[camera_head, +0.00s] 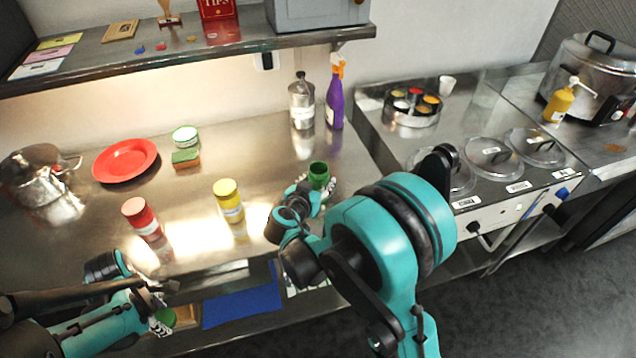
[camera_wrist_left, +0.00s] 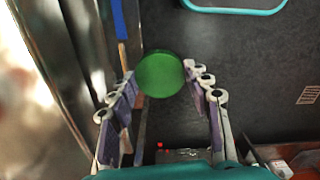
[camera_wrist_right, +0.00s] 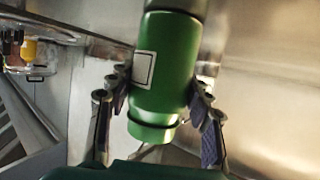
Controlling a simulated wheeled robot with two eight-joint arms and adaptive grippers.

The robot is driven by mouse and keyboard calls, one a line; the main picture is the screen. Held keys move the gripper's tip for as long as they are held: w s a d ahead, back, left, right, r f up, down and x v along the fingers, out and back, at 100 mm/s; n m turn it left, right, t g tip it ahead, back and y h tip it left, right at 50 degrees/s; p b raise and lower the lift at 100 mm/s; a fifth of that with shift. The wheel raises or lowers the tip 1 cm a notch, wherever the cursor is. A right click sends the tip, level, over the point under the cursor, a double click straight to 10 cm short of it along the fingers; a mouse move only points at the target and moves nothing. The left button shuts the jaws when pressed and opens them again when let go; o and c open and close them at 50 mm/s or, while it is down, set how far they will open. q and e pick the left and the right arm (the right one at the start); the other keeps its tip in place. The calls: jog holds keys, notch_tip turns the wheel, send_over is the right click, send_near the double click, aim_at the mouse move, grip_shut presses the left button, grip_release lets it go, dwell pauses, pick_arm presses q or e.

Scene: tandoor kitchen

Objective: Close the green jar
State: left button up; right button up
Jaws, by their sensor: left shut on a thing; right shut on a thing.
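The green jar (camera_head: 318,172) is in my right gripper (camera_head: 312,194), over the steel counter near its right end. Its top looks open and dark inside in the head view. The right wrist view shows the jar (camera_wrist_right: 165,75) between both fingers, with a pale square label on its side. My left gripper (camera_head: 160,312) is shut on a round green lid (camera_wrist_left: 160,74), low at the counter's front left. The lid shows small and partly hidden in the head view (camera_head: 163,322). Lid and jar are well apart.
A red-lidded jar (camera_head: 141,217) and a yellow-lidded jar (camera_head: 229,202) stand on the counter between my grippers. A red plate (camera_head: 125,160), a sponge (camera_head: 186,158), a metal bottle (camera_head: 302,104) and a purple spray bottle (camera_head: 335,100) are behind. A metal pot (camera_head: 42,180) is at left.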

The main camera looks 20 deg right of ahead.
aim_at(322, 167)
pick_arm(q)
jog(key=shift+r, duration=0.2)
pick_arm(e)
jog(key=shift+r, duration=0.45)
pick_arm(q)
jog(key=shift+r+p, duration=0.9)
jog(key=shift+p, duration=0.2)
pick_arm(e)
notch_tip(322, 167, up, 4)
jog(key=shift+d+f, duration=0.1)
jog(key=shift+f, duration=0.1)
pick_arm(q)
notch_tip(322, 167, up, 4)
jog(key=p, duration=0.3)
jog(key=shift+f+p, duration=0.1)
jog(key=shift+p, duration=0.25)
pick_arm(e)
jog(key=s+d+r, duration=0.6)
jog(key=s+d, duration=0.2)
jog(key=shift+r, duration=0.25)
jog(key=o, duration=0.5)
jog(key=shift+c, duration=0.2)
grip_shut()
pick_arm(q)
jog(key=shift+s, duration=0.1)
pick_arm(e)
jog(key=shift+s+f, duration=0.1)
jog(key=shift+s, duration=0.05)
